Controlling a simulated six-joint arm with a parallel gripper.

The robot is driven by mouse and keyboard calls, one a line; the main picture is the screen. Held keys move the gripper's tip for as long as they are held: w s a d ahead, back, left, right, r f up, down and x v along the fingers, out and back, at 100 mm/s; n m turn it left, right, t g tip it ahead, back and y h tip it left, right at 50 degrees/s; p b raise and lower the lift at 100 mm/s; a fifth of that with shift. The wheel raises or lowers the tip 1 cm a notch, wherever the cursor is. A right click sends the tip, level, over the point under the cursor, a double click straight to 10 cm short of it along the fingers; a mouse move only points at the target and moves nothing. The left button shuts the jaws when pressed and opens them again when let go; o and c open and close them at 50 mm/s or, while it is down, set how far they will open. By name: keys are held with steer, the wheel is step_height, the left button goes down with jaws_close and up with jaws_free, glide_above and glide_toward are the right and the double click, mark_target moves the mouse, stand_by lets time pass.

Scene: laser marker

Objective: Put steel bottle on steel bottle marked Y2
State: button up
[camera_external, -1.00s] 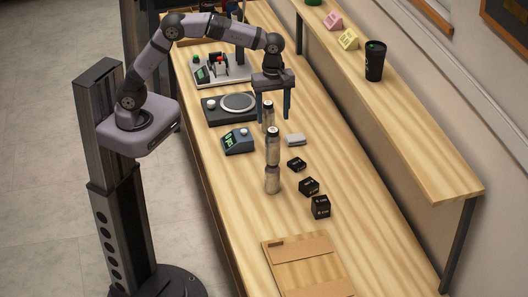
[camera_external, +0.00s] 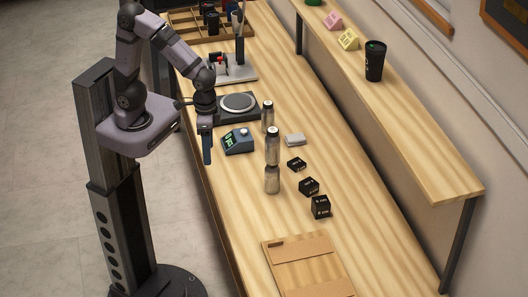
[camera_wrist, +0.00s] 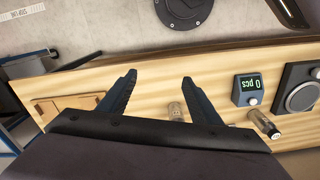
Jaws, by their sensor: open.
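Two steel bottles stand in a column, an upper steel bottle (camera_external: 272,147) upright on top of a lower steel bottle (camera_external: 272,181). A third steel bottle (camera_external: 268,115) stands alone just behind them. I cannot read a Y2 mark on any of them. My gripper (camera_external: 207,150) is off to the left of the bottles, near the bench's left edge, fingers pointing down and empty. In the wrist view my gripper (camera_wrist: 159,78) has its fingers spread apart. There, one steel bottle (camera_wrist: 175,112) is partly hidden behind my gripper and another steel bottle (camera_wrist: 264,122) lies farther right.
A blue counter display (camera_external: 238,141) and a black scale (camera_external: 222,113) stand left of the bottles. A wooden board (camera_external: 305,268) lies at the front. A raised shelf (camera_external: 420,150) runs along the right.

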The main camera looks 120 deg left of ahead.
steer(key=s+d+f+m, duration=0.2)
steer(key=s+m, duration=0.3)
steer(key=s, duration=0.1)
steer(key=shift+d+f+m, duration=0.35)
steer(key=shift+d+m, duration=0.05)
stand_by(0.8)
